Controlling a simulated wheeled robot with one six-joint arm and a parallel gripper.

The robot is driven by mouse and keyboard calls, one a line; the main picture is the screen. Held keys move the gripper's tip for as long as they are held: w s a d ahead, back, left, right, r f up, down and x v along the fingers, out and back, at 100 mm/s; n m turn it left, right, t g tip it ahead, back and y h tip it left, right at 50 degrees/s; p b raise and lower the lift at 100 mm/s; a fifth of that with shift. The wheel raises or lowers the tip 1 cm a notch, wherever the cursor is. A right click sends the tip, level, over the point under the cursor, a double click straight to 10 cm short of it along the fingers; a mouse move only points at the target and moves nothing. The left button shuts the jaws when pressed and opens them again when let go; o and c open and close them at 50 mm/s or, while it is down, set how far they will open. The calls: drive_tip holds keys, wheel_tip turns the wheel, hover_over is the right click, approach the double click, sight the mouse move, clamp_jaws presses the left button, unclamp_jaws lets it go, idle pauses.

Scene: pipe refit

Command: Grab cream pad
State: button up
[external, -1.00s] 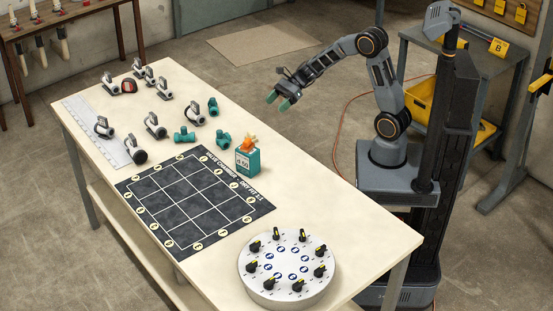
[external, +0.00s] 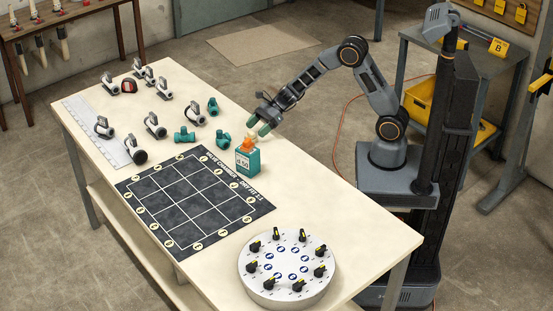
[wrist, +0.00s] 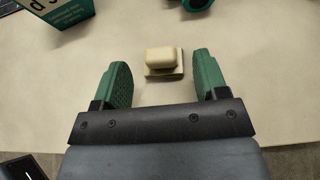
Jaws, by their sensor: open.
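The cream pad (wrist: 164,60) is a small rounded block on a thin flat base, lying on the table near its edge. In the wrist view it sits between and just beyond my fingertips, with space on both sides. My gripper (wrist: 158,75) has green fingers and is open and empty. In the external view my gripper (external: 259,124) is over the table's right edge, beside the green box; I cannot clearly make out the pad there.
A green box with orange pieces in its top (external: 247,160) stands close to my gripper, and its corner shows in the wrist view (wrist: 58,12). Green pipe fittings (external: 184,137) lie to the left. A black grid mat (external: 190,212) and round white dial plate (external: 289,280) are nearer the front.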

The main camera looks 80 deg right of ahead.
drive_tip(key=shift+x, duration=0.9)
drive_tip(key=shift+r, duration=0.1)
drive_tip(key=c, duration=0.8)
drive_tip(key=shift+r, duration=0.1)
